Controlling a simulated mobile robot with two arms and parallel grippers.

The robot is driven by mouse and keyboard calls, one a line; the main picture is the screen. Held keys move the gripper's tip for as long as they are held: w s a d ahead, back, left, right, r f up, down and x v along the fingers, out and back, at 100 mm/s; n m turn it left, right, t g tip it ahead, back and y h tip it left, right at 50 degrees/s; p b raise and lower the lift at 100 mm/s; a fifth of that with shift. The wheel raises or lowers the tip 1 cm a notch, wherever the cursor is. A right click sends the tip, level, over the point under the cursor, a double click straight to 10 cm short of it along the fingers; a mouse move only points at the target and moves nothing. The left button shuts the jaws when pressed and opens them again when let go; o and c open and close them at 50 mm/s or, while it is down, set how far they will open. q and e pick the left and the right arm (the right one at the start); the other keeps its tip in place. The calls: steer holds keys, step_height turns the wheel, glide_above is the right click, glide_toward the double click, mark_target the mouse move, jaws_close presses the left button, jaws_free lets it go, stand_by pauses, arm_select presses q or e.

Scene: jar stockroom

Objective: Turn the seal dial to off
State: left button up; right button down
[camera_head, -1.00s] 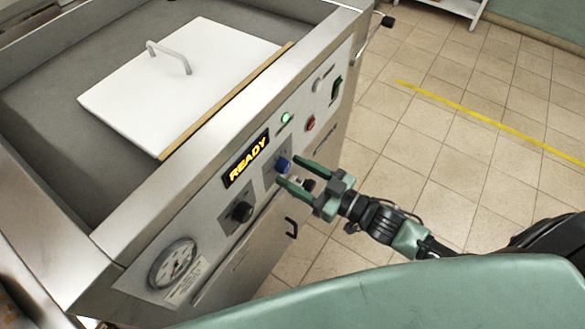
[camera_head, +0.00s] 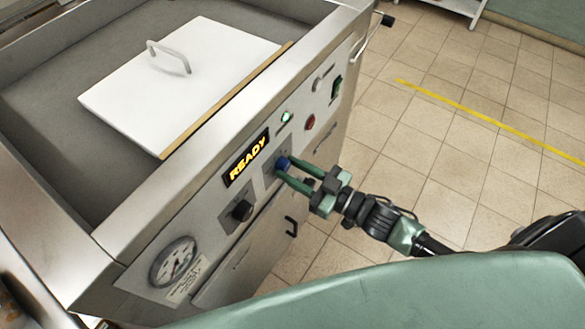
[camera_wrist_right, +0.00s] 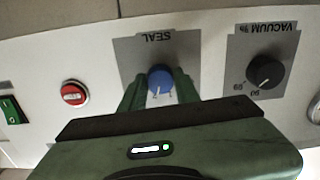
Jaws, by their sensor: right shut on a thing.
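The seal dial is a blue knob (camera_head: 283,163) on the front panel of a steel machine, below the lit READY display. In the right wrist view the blue seal dial (camera_wrist_right: 160,79) sits on a grey plate marked SEAL, printed upside down in this view. My right gripper (camera_head: 287,168) is shut on the knob, one green finger on each side. In the right wrist view the fingers of my right gripper (camera_wrist_right: 160,90) flank the knob. White marks show on the plate or knob between the fingers; the setting cannot be told. My left gripper is not in view.
A black vacuum knob (camera_head: 242,210) and a gauge (camera_head: 174,262) lie left of the dial. A red button (camera_head: 310,122), a green lamp (camera_head: 286,116) and a green switch (camera_head: 336,88) lie to its right. A white lid (camera_head: 180,85) covers part of the chamber. The tiled floor at right is clear.

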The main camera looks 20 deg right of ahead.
steer(key=n+p, duration=0.1)
steer(key=n, duration=0.2)
steer(key=shift+n, duration=0.4)
steer(key=n, duration=0.4)
steer(key=shift+n, duration=0.3)
steer(key=n, duration=0.4)
steer(key=shift+n, duration=0.3)
steer(key=shift+n+b, duration=0.4)
steer(key=shift+n, duration=1.7)
steer(key=c, duration=1)
jaws_free()
steer(key=shift+d+r, duration=0.1)
steer(key=shift+c, duration=0.2)
